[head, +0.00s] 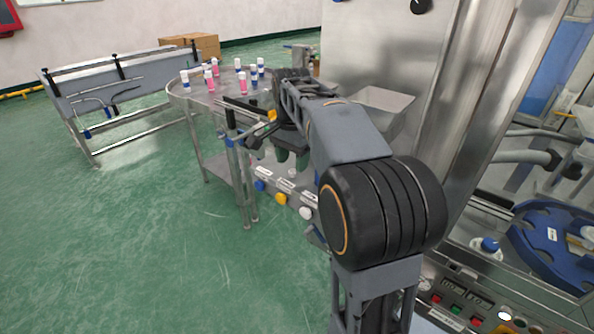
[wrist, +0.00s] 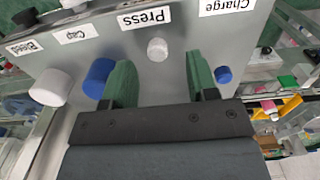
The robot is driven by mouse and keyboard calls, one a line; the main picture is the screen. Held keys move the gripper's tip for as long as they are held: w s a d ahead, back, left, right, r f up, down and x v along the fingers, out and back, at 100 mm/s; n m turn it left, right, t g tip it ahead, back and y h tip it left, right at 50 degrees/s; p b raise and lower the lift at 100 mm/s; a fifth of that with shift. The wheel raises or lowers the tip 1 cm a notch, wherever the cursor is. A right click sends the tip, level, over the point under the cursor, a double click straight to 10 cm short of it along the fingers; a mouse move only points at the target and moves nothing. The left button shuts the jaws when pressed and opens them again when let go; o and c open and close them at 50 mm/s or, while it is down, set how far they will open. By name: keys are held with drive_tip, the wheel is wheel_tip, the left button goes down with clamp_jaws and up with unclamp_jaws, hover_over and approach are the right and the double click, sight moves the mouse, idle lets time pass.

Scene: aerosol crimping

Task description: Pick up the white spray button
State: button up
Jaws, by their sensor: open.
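My gripper (wrist: 162,78) is open, with its two green fingers apart and nothing between their tips. In the wrist view a small white round button (wrist: 157,50) shows beyond the gap between the fingers, beside the "Press" label, apart from both fingers. I cannot tell for sure that it is the spray button. A larger white knob (wrist: 50,87) is at the left of the same grey panel. In the head view my gripper (head: 292,158) hangs above the labelled panel, partly hidden by my arm.
A blue knob (wrist: 101,76) is close to the left finger, and a smaller blue knob (wrist: 223,74) is beside the right finger. A round steel table (head: 203,97) holds several pink and blue capped bottles. A steel machine stands right; green floor is clear at left.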

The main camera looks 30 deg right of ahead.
drive_tip(key=shift+f, duration=1.3)
clamp_jaws()
